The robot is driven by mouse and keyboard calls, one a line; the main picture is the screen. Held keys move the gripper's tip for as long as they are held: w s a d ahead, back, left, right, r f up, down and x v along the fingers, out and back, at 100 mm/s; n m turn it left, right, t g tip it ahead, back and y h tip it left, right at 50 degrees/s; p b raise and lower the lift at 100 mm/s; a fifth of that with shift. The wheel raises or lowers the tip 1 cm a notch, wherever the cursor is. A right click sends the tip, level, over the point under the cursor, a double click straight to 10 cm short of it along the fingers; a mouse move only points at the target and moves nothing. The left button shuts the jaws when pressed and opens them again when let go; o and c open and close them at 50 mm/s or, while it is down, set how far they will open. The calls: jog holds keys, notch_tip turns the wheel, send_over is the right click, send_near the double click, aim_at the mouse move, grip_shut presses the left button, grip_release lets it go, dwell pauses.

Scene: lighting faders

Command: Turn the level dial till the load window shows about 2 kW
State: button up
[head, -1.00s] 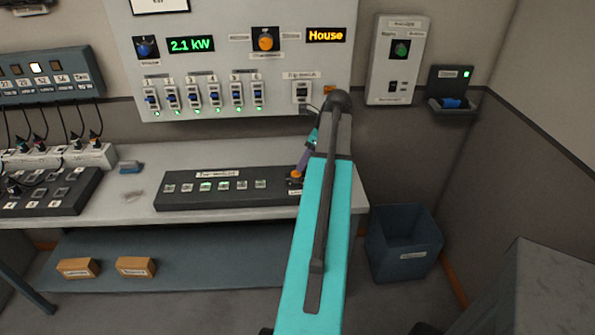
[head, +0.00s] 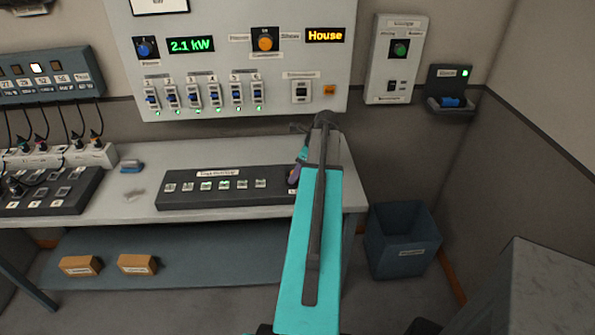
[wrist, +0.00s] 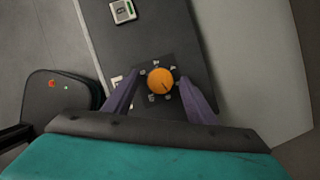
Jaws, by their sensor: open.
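The load window (head: 190,45) on the wall panel reads 2.1 kW in green. An orange dial (wrist: 160,81) with a dark pointer line shows in the wrist view on a dark panel; I take it as the level dial, though its label is unreadable. My gripper (wrist: 160,76) is open, with one purple finger on each side of the dial in the picture. I see gaps between fingers and dial; the fingers' height relative to it is unclear. In the head view, my arm hides this dial at the right end of the desk console (head: 230,199).
The wall panel (head: 215,78) carries a blue knob (head: 146,48), an orange knob (head: 265,40), several switches and a "House" display (head: 325,35). A green knob (head: 400,48) sits on a box to the right. A blue bin (head: 403,240) stands right of the desk.

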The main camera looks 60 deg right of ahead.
jog(key=c, duration=1)
jog(key=shift+c, duration=0.2)
jog(key=shift+n, duration=0.3)
jog(key=shift+n+y+p, duration=0.4)
jog(key=shift+n+p, duration=0.1)
jog(key=shift+n, duration=0.2)
jog(key=o, duration=1)
jog(key=shift+o, duration=0.2)
